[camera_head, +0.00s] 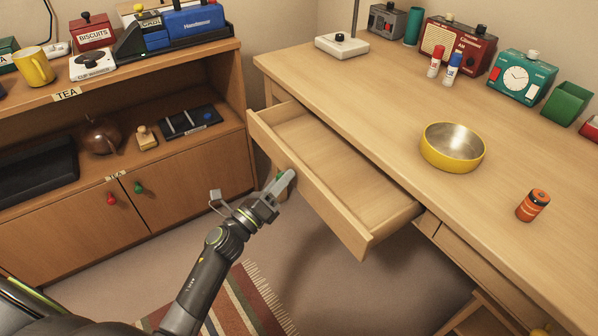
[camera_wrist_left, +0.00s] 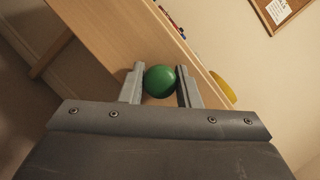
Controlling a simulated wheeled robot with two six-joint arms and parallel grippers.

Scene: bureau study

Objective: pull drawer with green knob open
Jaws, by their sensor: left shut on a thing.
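The desk drawer (camera_head: 330,170) stands pulled out from the desk, and its inside is bare wood with nothing in it. Its green knob (camera_wrist_left: 160,81) sits between the two fingers of my left gripper (camera_wrist_left: 160,88) in the left wrist view. In the head view my left gripper (camera_head: 279,184) is at the drawer's front panel, shut on the knob, with a little green showing beside the fingers. The fingers cover most of the knob there. My right gripper is not in view.
On the desk (camera_head: 380,105) stand a yellow bowl (camera_head: 452,148), an orange battery (camera_head: 532,205), glue sticks, a red radio and a teal clock. A cabinet (camera_head: 180,190) with a red and a green knob stands left. A striped rug (camera_head: 245,300) lies below.

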